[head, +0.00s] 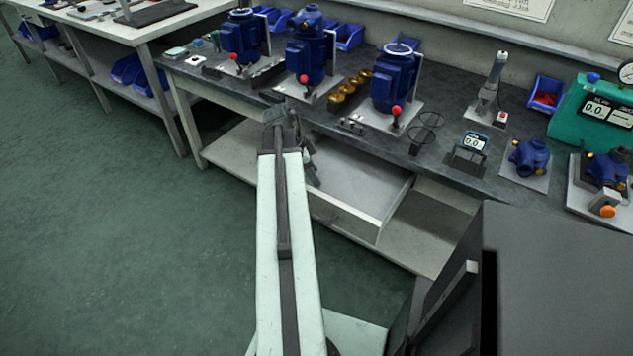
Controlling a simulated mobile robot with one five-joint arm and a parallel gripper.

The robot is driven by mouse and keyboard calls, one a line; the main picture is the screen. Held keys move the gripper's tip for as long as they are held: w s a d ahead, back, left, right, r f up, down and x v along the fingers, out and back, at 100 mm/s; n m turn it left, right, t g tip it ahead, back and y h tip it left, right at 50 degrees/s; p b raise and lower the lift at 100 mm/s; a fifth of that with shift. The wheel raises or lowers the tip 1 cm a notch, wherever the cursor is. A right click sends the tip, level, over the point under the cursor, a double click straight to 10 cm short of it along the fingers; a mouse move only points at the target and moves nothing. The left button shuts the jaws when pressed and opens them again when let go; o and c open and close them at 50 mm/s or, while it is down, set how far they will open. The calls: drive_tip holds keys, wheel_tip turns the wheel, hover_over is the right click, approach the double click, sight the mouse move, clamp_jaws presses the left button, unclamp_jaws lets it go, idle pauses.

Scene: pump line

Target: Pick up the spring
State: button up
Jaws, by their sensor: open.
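I cannot make out a spring for certain in the head view. Several small grey parts (352,127) lie near the front of the dark bench top (325,118), too small to tell apart. My gripper (285,112) is at the end of my outstretched arm, by the bench's front edge, left of these parts. It is open; its fingertips are small and partly hidden by my wrist, and I see nothing held.
Blue pumps (396,80) with red knobs stand along the bench. Brass parts (350,90), dark rings (426,128) and a small display (468,147) lie between or beside them. A blue housing (530,157) and teal unit (590,110) stand right. An open drawer (345,205) juts out below.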

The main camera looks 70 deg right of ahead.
clamp_jaws()
drive_tip(key=shift+r, duration=0.15)
